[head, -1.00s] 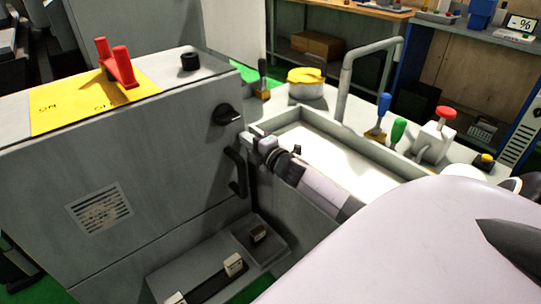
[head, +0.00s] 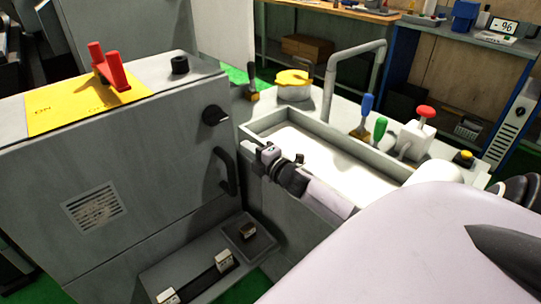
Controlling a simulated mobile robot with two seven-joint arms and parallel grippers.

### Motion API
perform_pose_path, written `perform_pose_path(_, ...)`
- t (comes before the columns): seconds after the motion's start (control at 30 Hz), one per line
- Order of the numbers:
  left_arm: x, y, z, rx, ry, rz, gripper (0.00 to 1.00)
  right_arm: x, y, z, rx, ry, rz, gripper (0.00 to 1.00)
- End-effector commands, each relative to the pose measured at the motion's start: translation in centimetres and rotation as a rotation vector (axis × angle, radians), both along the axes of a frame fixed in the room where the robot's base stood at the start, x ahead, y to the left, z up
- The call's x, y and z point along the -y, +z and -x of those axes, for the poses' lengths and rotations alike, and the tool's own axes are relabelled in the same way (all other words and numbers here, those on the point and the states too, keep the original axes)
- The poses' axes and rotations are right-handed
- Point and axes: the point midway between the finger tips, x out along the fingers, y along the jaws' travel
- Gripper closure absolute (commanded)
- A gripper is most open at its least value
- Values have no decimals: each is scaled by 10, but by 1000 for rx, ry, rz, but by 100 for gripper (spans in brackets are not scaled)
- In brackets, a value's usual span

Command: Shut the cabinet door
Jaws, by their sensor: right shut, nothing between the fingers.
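The grey cabinet (head: 150,130) stands at the left, with its front facing me. Its front panel has a louvred vent (head: 93,207), a dark knob (head: 215,115) and a black bar handle (head: 226,172) near the right edge. The panel looks about flush with the cabinet, but I cannot tell whether a small gap is left. My right gripper (head: 264,157) is shut and empty, a little right of the handle and apart from it. My white right arm comes in from the lower right and hides part of the bench. My left gripper is out of view.
A shallow tray (head: 375,160) with a raised rim lies behind my right gripper. A bent pipe (head: 330,85), a yellow-lidded pot (head: 293,82) and several tools stand around it. A red lever (head: 108,67) rises from the cabinet top. A grey ledge (head: 195,262) is low in front.

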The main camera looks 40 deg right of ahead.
Motion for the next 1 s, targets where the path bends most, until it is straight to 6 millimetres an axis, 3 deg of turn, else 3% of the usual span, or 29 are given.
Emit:
perform_pose_path(0.2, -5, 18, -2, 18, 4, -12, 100, -3, 2, 36, -2, 1, -1, 100)
perform_pose_path(0.5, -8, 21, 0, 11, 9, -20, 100, -4, 1, 71, -1, 1, -1, 100)
perform_pose_path(1.0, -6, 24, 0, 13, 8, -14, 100, -7, -2, 80, -12, -11, -25, 100)
